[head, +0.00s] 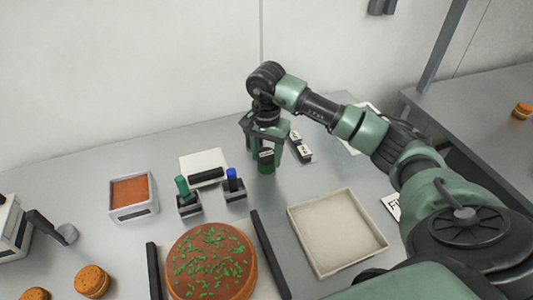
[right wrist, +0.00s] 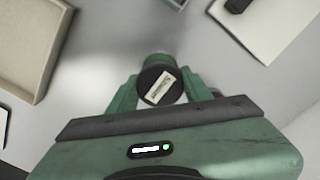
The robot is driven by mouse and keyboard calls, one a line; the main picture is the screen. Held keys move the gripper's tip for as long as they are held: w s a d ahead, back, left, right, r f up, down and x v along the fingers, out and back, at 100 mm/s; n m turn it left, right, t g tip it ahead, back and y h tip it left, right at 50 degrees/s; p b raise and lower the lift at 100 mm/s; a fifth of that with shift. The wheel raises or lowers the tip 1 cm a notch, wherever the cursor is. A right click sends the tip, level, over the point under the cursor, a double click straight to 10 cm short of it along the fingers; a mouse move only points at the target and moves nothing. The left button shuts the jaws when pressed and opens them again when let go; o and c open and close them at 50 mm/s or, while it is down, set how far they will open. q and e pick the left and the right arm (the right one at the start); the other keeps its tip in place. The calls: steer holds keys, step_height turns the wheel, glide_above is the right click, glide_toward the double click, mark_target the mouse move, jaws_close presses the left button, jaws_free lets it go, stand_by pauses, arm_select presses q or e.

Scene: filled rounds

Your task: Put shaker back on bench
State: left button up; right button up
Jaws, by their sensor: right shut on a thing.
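The shaker (head: 266,166) is a small green cylinder at the back middle of the grey bench (head: 120,238). My right gripper (head: 266,150) points down over it and is shut on it. In the right wrist view the shaker (right wrist: 160,84) has a dark top with a pale label and sits between the fingers of my right gripper (right wrist: 157,92). Its base is at or very near the bench top; I cannot tell if it touches. My left gripper does not show.
A cream tray (head: 378,238) is to the right. A large round topped with green bits (head: 211,262) lies between two black bars. Green and blue markers in dark holders, a white pad, and a container of orange filling (head: 133,212) stand left.

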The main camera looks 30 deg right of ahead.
mark_target(266, 153)
steer(key=shift+f, duration=0.1)
steer(key=o, duration=1.4)
steer(key=shift+o, duration=0.2)
steer(key=shift+r, duration=0.25)
step_height(266, 153, up, 12)
steer(key=b, duration=0.2)
steer(key=shift+f, duration=0.15)
